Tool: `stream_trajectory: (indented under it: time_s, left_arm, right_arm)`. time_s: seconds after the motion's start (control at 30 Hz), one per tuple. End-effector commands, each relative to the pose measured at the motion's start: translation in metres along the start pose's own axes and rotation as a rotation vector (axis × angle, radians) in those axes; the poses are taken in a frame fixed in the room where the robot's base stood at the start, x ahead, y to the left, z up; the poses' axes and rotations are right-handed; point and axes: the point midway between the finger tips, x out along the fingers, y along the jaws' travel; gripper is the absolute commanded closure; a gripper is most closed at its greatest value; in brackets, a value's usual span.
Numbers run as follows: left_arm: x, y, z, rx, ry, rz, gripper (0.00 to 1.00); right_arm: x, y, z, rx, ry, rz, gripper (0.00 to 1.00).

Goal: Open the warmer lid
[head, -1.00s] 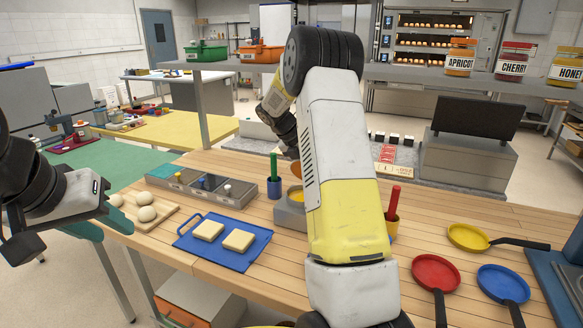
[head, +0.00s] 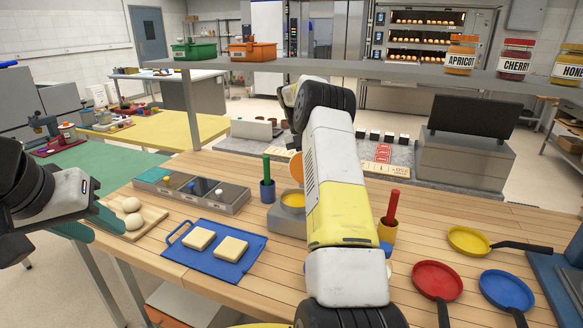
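A small grey unit with a round yellow-filled well (head: 292,200), likely the warmer, stands on the wooden counter, partly hidden by my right arm. An orange disc edge (head: 297,168) shows just above it beside the arm; I cannot tell whether it is the lid. My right arm reaches up and forward through the middle, and its gripper is hidden behind the arm. My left gripper (head: 100,228), with teal fingers apart, is at the left edge, close to the dough board and away from the grey unit. It appears empty.
A grey tray with several compartments (head: 232,207), a green-handled cup (head: 267,190) and a red-handled cup (head: 388,230) surround the unit. A blue board (head: 232,274) with bread slices lies in front. Coloured pans (head: 437,279) lie right. A shelf (head: 215,65) with jars crosses above.

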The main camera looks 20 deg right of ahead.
Motion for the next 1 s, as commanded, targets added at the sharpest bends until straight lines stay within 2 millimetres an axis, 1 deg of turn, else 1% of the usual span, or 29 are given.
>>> stream_trajectory:
  time_s: [0.47,0.5,0.6,1.0]
  left_arm:
    - [0.0000,0.0000,0.0000,0.000,0.000,0.000,0.64]
    - [0.0000,0.0000,0.0000,0.000,0.000,0.000,0.64]
    - [0.0000,0.0000,0.0000,0.000,0.000,0.000,0.64]
    - [0.0000,0.0000,0.0000,0.000,0.000,0.000,0.64]
  right_arm:
    - [0.0019,0.0012,0.0006,-0.007,0.016,-0.001,1.00]
    - [0.0020,0.0012,0.0006,-0.007,0.016,-0.001,0.75]
    - [0.0019,0.0010,0.0006,-0.006,0.015,-0.002,0.57]
    - [0.0006,0.0003,-0.0002,-0.002,0.004,-0.002,0.57]
